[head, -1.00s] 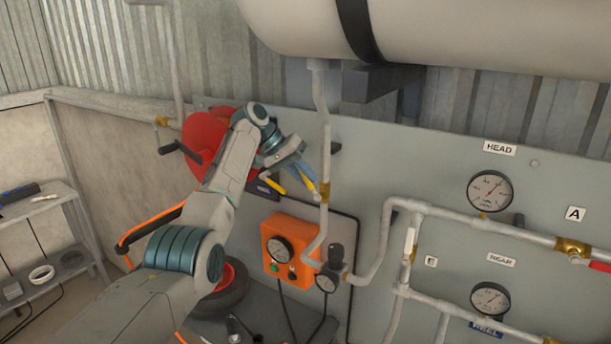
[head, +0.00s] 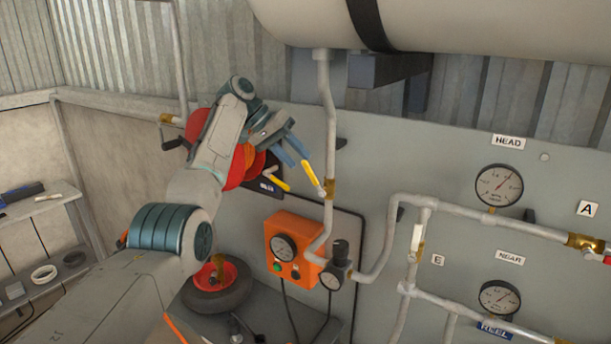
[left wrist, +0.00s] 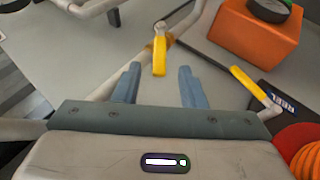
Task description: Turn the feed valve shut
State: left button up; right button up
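A lever valve with a yellow handle (head: 312,175) and a brass body (head: 330,188) sits on the vertical pipe under the tank. Its handle slants up and left from the pipe. A second yellow handle (head: 276,180) is lower left, beside a blue label. I cannot read which one is the feed valve. My left gripper (head: 299,158) is open and empty, just up and left of the pipe valve's handle. In the left wrist view the gripper (left wrist: 160,70) has this handle (left wrist: 159,56) in line between its blue fingertips, apparently not touching. The second handle (left wrist: 243,79) is right of the fingers. My right gripper is out of view.
An orange box (head: 292,248) with a gauge is below the valve. A red reel (head: 240,165) is behind my left arm. A regulator (head: 336,268), pipes and gauges (head: 499,186) fill the panel rightward. The tank (head: 450,30) hangs above.

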pick_arm(q)
jog(key=b+v, duration=0.1)
jog(key=v, duration=0.4)
jog(key=shift+a, duration=0.1)
